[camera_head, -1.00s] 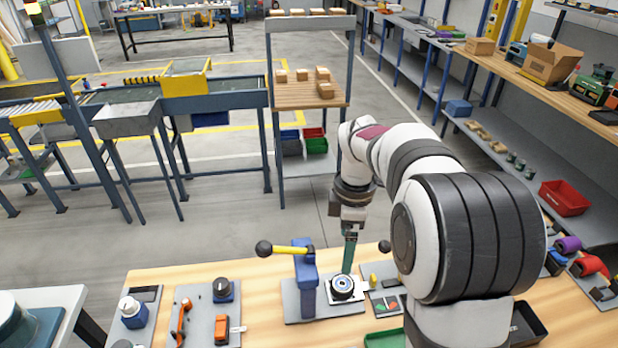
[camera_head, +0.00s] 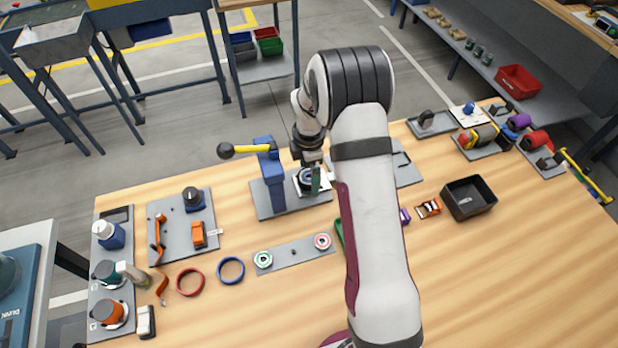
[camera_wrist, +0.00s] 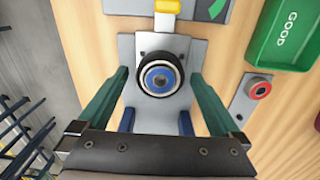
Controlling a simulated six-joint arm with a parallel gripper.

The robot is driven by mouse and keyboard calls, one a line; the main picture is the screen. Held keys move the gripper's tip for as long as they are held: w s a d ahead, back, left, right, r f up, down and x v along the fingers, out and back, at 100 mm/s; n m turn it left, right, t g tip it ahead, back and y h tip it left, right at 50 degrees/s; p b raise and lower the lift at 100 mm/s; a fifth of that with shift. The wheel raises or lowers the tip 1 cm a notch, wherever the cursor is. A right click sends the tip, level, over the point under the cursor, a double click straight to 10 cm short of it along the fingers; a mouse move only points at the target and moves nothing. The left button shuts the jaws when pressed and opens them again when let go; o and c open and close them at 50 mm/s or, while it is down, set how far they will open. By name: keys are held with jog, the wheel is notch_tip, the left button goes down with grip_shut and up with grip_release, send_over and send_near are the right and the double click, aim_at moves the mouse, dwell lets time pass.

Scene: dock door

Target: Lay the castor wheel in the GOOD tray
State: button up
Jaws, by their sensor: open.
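The castor wheel (camera_wrist: 161,77) is a black ring with a blue centre, seen from above on a grey plate in the wrist view. In the head view the wheel (camera_head: 306,177) sits beside the blue lever press and is partly hidden by my gripper. My gripper (camera_wrist: 160,82) is open, with one green finger on each side of the wheel and visible gaps; it also shows in the head view (camera_head: 316,178). The green GOOD tray (camera_wrist: 284,38) is at the upper right in the wrist view, its visible floor empty. My arm mostly hides it in the head view.
The blue press (camera_head: 271,183) with a yellow lever and black knob stands just left of the wheel. A strip with red and green rings (camera_head: 293,254) lies nearer. A black bin (camera_head: 469,198) stands to the right. The front right of the bench is bare.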

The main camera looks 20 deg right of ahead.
jog(key=shift+r, duration=0.1)
jog(key=c, duration=1.6)
